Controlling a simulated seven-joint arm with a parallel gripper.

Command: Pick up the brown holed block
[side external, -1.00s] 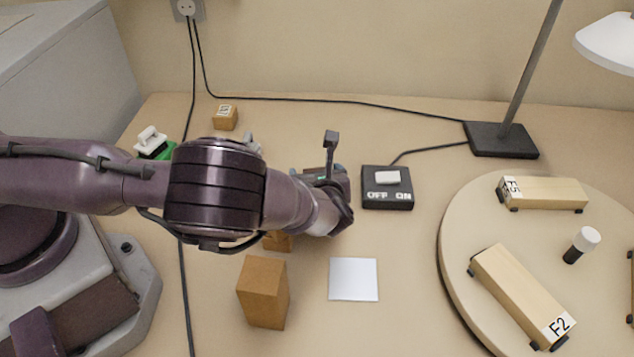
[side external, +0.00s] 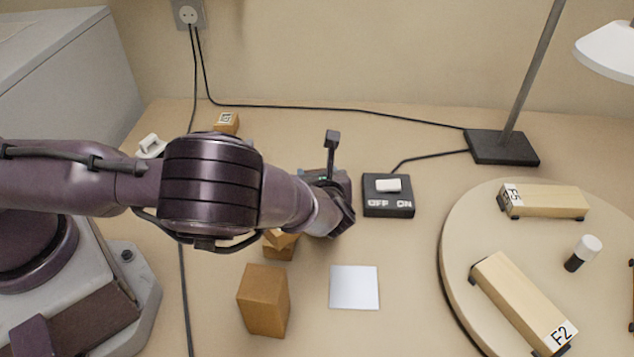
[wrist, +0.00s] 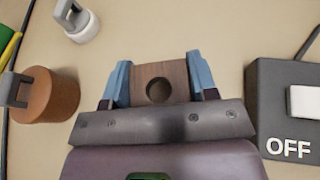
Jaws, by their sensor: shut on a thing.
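The brown holed block (wrist: 178,75) shows in the wrist view, a dark wooden face with a round hole. It sits between the two blue fingers of my gripper (wrist: 159,80), which is shut on it. Its lower part is hidden behind the gripper body in that view. In the side view my arm hides the block and the fingertips. I cannot tell whether the block is off the bench.
The lamp switch (side external: 388,195) stands just right of my gripper. A white square (side external: 354,287), a tall brown block (side external: 263,300) and a small wooden block (side external: 279,250) lie nearer. A round turntable (side external: 455,245) is at right. A brown handled cylinder (wrist: 48,97) is left in the wrist view.

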